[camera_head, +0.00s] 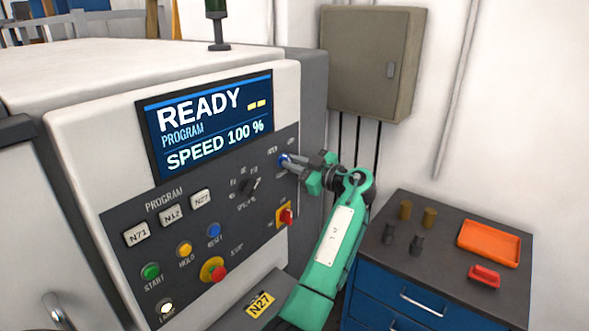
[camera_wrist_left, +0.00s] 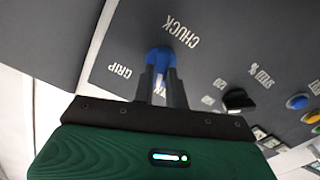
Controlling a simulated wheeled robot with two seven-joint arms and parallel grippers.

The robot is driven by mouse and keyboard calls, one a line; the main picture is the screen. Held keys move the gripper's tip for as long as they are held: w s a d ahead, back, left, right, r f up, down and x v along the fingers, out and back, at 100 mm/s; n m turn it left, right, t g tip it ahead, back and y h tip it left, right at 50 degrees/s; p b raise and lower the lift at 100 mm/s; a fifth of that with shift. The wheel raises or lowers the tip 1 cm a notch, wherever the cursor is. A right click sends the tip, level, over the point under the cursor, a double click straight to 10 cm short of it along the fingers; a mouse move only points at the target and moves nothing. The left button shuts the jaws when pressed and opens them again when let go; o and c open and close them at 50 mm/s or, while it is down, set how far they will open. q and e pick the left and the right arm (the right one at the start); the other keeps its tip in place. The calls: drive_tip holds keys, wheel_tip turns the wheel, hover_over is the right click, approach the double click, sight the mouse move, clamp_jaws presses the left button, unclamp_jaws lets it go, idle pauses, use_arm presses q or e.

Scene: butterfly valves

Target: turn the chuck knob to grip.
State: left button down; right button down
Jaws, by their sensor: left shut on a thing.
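The chuck knob (camera_wrist_left: 160,58) is blue and sits on the dark control panel (camera_head: 190,215), at its upper right in the head view. In the left wrist view the labels CHUCK and GRIP show beside it. My left gripper (camera_head: 286,160) is at the knob, its two fingers shut on it; the fingers also show in the left wrist view (camera_wrist_left: 162,82). The fingers partly cover the knob, so its exact pointing direction is hard to tell. My right gripper is in neither view.
A black speed knob (camera_head: 250,187) and a red and yellow switch (camera_head: 286,217) are close by on the panel. A screen (camera_head: 208,120) reads READY. A blue cabinet (camera_head: 420,285) with an orange tray (camera_head: 489,243) stands at right. A grey wall box (camera_head: 368,65) hangs behind.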

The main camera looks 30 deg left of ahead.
use_arm(q)
drive_tip(key=shift+w+m+b, duration=0.15)
drive_tip(key=shift+m+b, duration=1.65)
drive_tip(key=shift+m, duration=0.85)
drive_tip(key=shift+w+m+b, duration=0.15)
drive_tip(key=shift+m+b, duration=1.6)
drive_tip(key=shift+m, duration=0.9)
drive_tip(key=c, duration=1.4)
unclamp_jaws()
drive_tip(key=shift+c, duration=0.2)
